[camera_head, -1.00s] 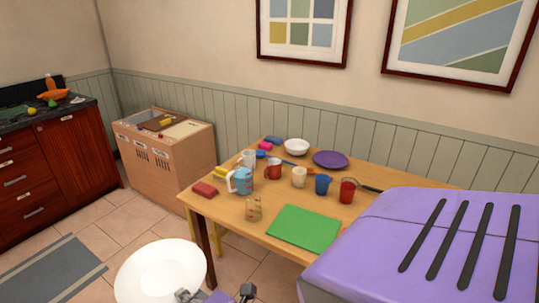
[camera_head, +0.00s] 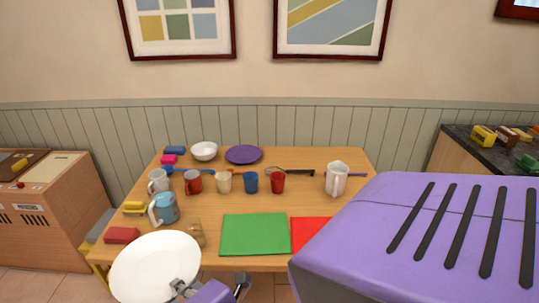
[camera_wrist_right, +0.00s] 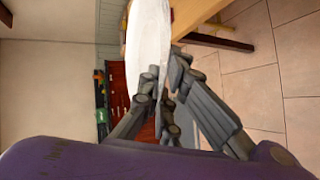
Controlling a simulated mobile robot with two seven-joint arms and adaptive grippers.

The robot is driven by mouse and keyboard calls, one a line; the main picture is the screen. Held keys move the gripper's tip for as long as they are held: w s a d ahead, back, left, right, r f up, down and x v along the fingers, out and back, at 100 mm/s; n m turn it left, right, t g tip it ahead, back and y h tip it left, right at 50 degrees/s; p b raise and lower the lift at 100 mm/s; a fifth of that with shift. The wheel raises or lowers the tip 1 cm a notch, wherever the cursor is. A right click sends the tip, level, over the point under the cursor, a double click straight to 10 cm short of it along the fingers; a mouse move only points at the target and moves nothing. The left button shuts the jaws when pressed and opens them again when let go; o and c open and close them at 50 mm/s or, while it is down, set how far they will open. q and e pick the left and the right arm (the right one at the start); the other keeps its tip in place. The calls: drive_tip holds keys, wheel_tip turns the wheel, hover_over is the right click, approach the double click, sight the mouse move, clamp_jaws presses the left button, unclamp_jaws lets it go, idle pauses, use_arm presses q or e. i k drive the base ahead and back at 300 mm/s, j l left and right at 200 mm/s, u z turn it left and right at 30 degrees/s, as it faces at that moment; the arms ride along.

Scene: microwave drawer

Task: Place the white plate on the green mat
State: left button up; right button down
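The white plate (camera_head: 155,262) is tilted in front of the table's near left edge. My right gripper (camera_head: 212,288) is shut on its rim at the lower right. In the right wrist view the fingers (camera_wrist_right: 165,95) close on the edge of the plate (camera_wrist_right: 150,38), which shows nearly edge-on. The green mat (camera_head: 255,236) lies flat and bare at the table's front middle, to the right of the plate. My left gripper is not in view.
The wooden table (camera_head: 310,157) holds several mugs, with a blue-grey pitcher (camera_head: 165,209) at left and a white pitcher (camera_head: 337,180) at right. A red mat (camera_head: 309,232) adjoins the green one. A white bowl (camera_head: 204,151) and purple plate (camera_head: 244,154) stand at the back.

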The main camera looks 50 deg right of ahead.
sight(247, 238)
drive_tip(key=i+j+z, duration=0.25)
drive_tip(key=z, duration=0.2)
drive_tip(key=i+j+z, duration=0.15)
drive_tip(key=j+z, duration=0.35)
drive_tip(key=i+j+z, duration=0.15)
drive_tip(key=j+z, duration=0.3)
drive_tip(key=j, duration=0.2)
drive_tip(key=i+j+z, duration=0.1)
drive_tip(key=j+z, duration=0.35)
drive_tip(key=j, duration=0.2)
